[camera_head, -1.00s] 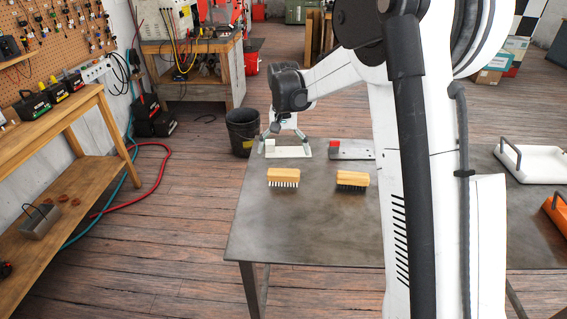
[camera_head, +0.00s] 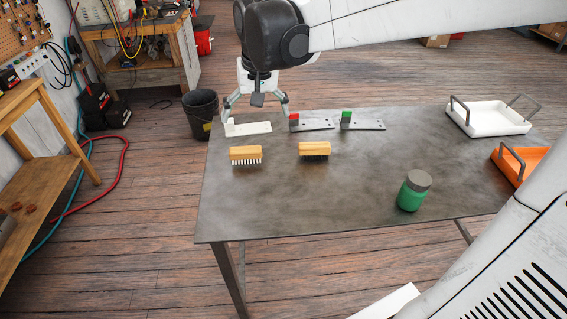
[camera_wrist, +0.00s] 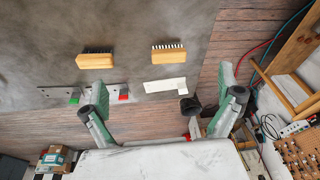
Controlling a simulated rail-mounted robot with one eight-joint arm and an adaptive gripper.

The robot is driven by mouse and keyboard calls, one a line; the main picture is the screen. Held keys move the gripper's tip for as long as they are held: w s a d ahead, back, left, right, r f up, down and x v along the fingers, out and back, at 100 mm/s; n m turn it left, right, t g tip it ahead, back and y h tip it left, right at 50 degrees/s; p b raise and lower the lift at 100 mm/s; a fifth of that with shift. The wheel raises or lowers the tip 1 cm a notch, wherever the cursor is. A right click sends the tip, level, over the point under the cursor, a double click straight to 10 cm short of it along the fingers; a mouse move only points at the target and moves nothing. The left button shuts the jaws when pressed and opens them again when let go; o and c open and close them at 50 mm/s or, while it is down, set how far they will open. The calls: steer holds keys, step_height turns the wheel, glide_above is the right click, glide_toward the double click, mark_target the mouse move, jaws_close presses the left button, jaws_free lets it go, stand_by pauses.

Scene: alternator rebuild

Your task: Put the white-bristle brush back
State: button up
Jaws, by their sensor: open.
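The white-bristle brush (camera_head: 245,154) lies bristles down on the grey metal table, with a wooden back. In the wrist view it also shows (camera_wrist: 169,56). A second wooden brush with dark bristles (camera_head: 314,149) lies to its right, and it shows in the wrist view too (camera_wrist: 96,61). A white plate with a raised white block (camera_head: 250,128) lies behind the white-bristle brush; it shows in the wrist view (camera_wrist: 165,85). My gripper (camera_head: 256,112) is open and empty above the table's back left edge, over the white plate's area and apart from both brushes.
Two grey plates, one with a red block (camera_head: 312,124) and one with a green block (camera_head: 362,122), lie right of the white plate. A green jar (camera_head: 414,190), white tray (camera_head: 490,120) and orange tray (camera_head: 517,166) stand at right. The table's front middle is clear.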

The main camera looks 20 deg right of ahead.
steer(key=s+f+n+t, duration=0.2)
steer(key=s+t, duration=0.2)
steer(key=s, duration=1.6)
steer(key=shift+s+f, duration=0.15)
steer(key=shift+s, duration=0.2)
steer(key=shift+f+b, duration=0.3)
